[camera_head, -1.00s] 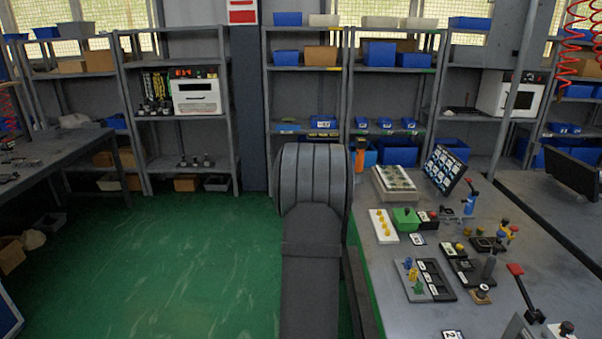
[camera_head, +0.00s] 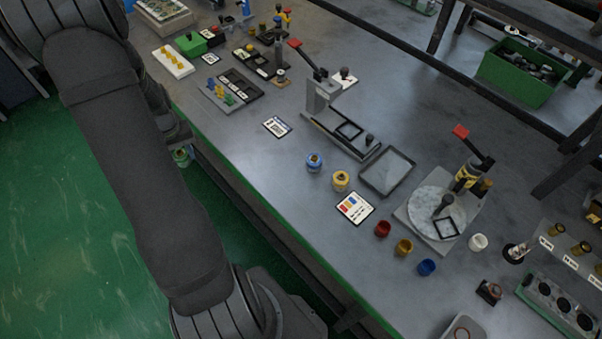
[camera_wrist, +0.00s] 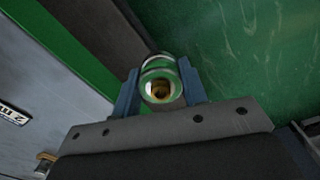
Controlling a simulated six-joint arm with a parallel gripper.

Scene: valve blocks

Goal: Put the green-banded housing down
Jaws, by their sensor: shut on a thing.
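In the head view the housing (camera_head: 182,157) shows small under my arm, to the left of the workbench's green front edge. It appears to be over the floor side, clear of the bench top. My fingers are mostly hidden by my arm in the head view.
The grey workbench (camera_head: 270,160) carries a blue-ringed housing (camera_head: 314,162), a yellow-ringed housing (camera_head: 341,180), a card (camera_head: 355,208), an empty tray (camera_head: 387,171), a lever press (camera_head: 335,115) and a round turntable (camera_head: 437,212). Red, yellow and blue cups lie near the front. Bare bench lies along the front edge.

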